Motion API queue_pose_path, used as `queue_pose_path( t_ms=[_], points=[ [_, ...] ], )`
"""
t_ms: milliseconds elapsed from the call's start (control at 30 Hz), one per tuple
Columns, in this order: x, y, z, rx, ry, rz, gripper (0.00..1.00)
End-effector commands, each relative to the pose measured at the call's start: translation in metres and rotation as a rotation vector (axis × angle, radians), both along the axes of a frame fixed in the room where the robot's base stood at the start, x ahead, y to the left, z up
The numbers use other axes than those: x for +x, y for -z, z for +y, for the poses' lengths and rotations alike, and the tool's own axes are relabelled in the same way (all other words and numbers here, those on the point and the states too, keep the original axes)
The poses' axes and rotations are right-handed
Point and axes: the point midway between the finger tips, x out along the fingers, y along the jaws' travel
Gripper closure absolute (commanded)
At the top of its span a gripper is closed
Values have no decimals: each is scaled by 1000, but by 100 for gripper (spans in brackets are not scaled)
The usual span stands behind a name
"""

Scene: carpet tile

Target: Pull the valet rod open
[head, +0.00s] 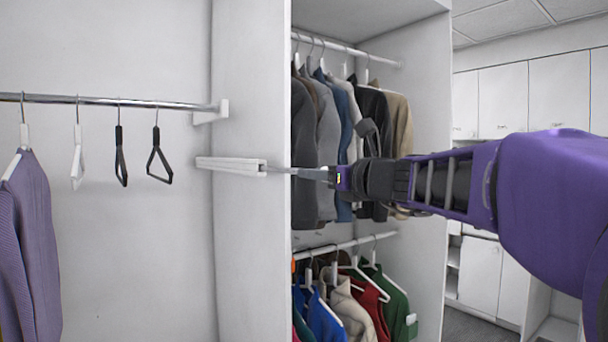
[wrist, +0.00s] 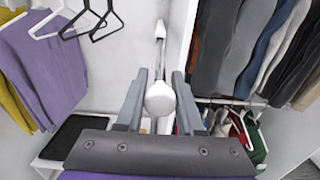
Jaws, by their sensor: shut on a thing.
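In the wrist view, the rod's round white end knob (wrist: 160,99) sits between the two grey fingers of my gripper (wrist: 159,76). The gripper is shut on the knob. The rod runs away from it toward its white mount (wrist: 160,29). In the head view the knob is mostly hidden by the gripper.
A hanging rail (head: 110,101) with empty hangers and a purple sweater (head: 30,240) is at left. Jackets (head: 350,130) hang behind my gripper, with a lower row of clothes (head: 350,300) below. White cabinets (head: 500,95) stand at right. The space in front of the divider panel (head: 250,270) is clear.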

Motion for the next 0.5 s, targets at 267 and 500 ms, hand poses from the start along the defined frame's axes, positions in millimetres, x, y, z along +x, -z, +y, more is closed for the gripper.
queue_pose_path(
  t_ms=[267, 500],
  points=[
    [0, 0, 0, -1, 0, 1, 55],
    [0, 0, 0, -1, 0, 1, 35]
  ],
)
